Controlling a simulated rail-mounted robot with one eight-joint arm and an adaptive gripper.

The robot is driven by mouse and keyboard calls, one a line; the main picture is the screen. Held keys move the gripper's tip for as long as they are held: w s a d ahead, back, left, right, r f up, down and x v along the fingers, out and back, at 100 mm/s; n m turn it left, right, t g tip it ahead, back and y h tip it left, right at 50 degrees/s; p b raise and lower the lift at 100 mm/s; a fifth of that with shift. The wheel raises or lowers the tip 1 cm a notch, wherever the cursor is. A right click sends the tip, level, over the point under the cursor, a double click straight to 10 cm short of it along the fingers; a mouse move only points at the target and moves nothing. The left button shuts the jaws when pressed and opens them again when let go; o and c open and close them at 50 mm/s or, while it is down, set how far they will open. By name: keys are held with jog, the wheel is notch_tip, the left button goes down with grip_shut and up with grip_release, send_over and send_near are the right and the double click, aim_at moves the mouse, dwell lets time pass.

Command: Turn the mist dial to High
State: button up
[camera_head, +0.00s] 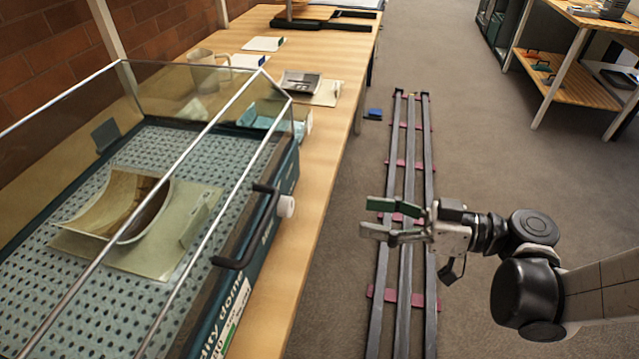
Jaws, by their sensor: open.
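A humidity dome with clear walls and a dark blue base (284,180) stands on the wooden bench at left. A white round knob (286,206) sticks out of its right side, next to a black handle (240,252); it looks like the mist dial. Its markings and setting cannot be read from here. My gripper (372,217) is open and empty, to the right of the knob and apart from it, above the floor rails. Its fingers point left toward the dome.
A curved brown sheet (120,205) lies inside the dome on a perforated floor. The bench (318,180) holds a mug (203,72) and trays farther back. Rails (408,160) run along the floor. A shelf unit (565,80) stands at the back right. The space between gripper and knob looks clear.

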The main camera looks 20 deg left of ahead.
aim_at(292, 207)
jog(key=shift+n+g+y, duration=0.4)
jog(key=shift+n, duration=0.2)
jog(key=s+a+b, duration=0.1)
jog(key=a, duration=0.3)
jog(key=s+a+b, duration=0.1)
jog(key=a, duration=0.4)
jog(key=s+a+b, duration=0.1)
jog(key=a, duration=0.3)
jog(key=shift+a+f, duration=0.35)
jog(key=c, duration=1.1)
jog(key=shift+c, duration=0.2)
